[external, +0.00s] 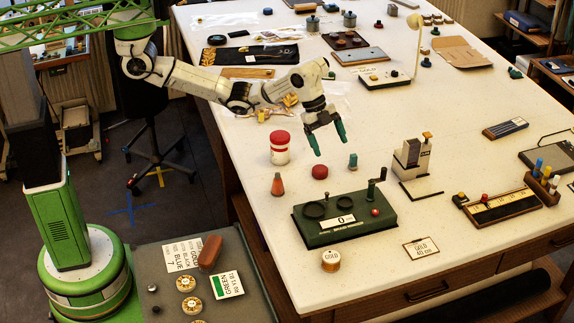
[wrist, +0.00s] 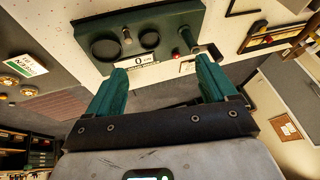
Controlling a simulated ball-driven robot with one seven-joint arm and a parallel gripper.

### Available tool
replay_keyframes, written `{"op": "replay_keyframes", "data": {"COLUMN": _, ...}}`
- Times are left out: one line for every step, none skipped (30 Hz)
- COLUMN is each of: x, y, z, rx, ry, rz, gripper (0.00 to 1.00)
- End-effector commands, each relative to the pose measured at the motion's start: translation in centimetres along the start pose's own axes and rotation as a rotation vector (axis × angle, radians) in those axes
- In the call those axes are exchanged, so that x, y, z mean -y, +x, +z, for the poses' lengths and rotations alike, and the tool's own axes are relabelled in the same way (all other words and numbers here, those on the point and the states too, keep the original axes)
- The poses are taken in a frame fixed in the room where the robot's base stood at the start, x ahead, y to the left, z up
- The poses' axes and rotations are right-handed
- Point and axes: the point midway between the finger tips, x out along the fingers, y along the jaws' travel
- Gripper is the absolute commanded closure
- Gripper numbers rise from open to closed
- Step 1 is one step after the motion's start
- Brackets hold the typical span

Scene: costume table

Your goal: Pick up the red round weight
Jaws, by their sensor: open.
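The red round weight (external: 320,172) is a small, low, dark red disc on the white table in the external view. It stands between a red-and-white jar and a small teal piece. My gripper (external: 330,148) has green fingers spread apart with nothing between them. In the picture it hangs just above the weight, apart from it; its exact height is hard to tell. The wrist view shows the open fingers (wrist: 160,70) too, but I cannot make out the weight there.
The jar (external: 280,148) and an orange-red cone (external: 277,185) stand left of the weight. A teal piece (external: 353,161) is at its right. A green winder (external: 345,215) with a red knob sits in front; it also fills the top of the wrist view (wrist: 165,25).

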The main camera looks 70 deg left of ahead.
Motion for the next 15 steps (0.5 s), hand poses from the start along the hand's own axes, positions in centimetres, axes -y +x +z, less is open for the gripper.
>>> {"op": "replay_keyframes", "data": {"x": 1.0, "y": 0.2, "z": 2.7, "rx": 0.028, "ry": -0.017, "rz": 0.012, "gripper": 0.15}}
{"op": "replay_keyframes", "data": {"x": 1.3, "y": 0.4, "z": 4.1, "rx": 0.042, "ry": -0.024, "rz": 0.026, "gripper": 0.15}}
{"op": "replay_keyframes", "data": {"x": 1.5, "y": 0.6, "z": 5.9, "rx": 0.06, "ry": -0.034, "rz": 0.044, "gripper": 0.15}}
{"op": "replay_keyframes", "data": {"x": 1.7, "y": 0.8, "z": 7.3, "rx": 0.074, "ry": -0.044, "rz": 0.059, "gripper": 0.15}}
{"op": "replay_keyframes", "data": {"x": 1.8, "y": 0.9, "z": 8.6, "rx": 0.086, "ry": -0.053, "rz": 0.074, "gripper": 0.15}}
{"op": "replay_keyframes", "data": {"x": 1.8, "y": 1.1, "z": 10.1, "rx": 0.101, "ry": -0.065, "rz": 0.094, "gripper": 0.15}}
{"op": "replay_keyframes", "data": {"x": 1.8, "y": 1.3, "z": 11.2, "rx": 0.111, "ry": -0.074, "rz": 0.108, "gripper": 0.15}}
{"op": "replay_keyframes", "data": {"x": 1.8, "y": 1.4, "z": 12.2, "rx": 0.121, "ry": -0.083, "rz": 0.121, "gripper": 0.15}}
{"op": "replay_keyframes", "data": {"x": 1.7, "y": 1.5, "z": 13.4, "rx": 0.132, "ry": -0.095, "rz": 0.137, "gripper": 0.15}}
{"op": "replay_keyframes", "data": {"x": 1.7, "y": 1.6, "z": 14.2, "rx": 0.139, "ry": -0.102, "rz": 0.148, "gripper": 0.15}}
{"op": "replay_keyframes", "data": {"x": 1.6, "y": 1.6, "z": 14.8, "rx": 0.145, "ry": -0.108, "rz": 0.157, "gripper": 0.15}}
{"op": "replay_keyframes", "data": {"x": 1.5, "y": 1.7, "z": 15.4, "rx": 0.151, "ry": -0.115, "rz": 0.168, "gripper": 0.15}}
{"op": "replay_keyframes", "data": {"x": 1.5, "y": 1.8, "z": 15.8, "rx": 0.154, "ry": -0.119, "rz": 0.174, "gripper": 0.15}}
{"op": "replay_keyframes", "data": {"x": 1.4, "y": 1.9, "z": 16.1, "rx": 0.157, "ry": -0.122, "rz": 0.179, "gripper": 0.15}}
{"op": "replay_keyframes", "data": {"x": 1.3, "y": 2.1, "z": 16.3, "rx": 0.16, "ry": -0.124, "rz": 0.184, "gripper": 0.15}}
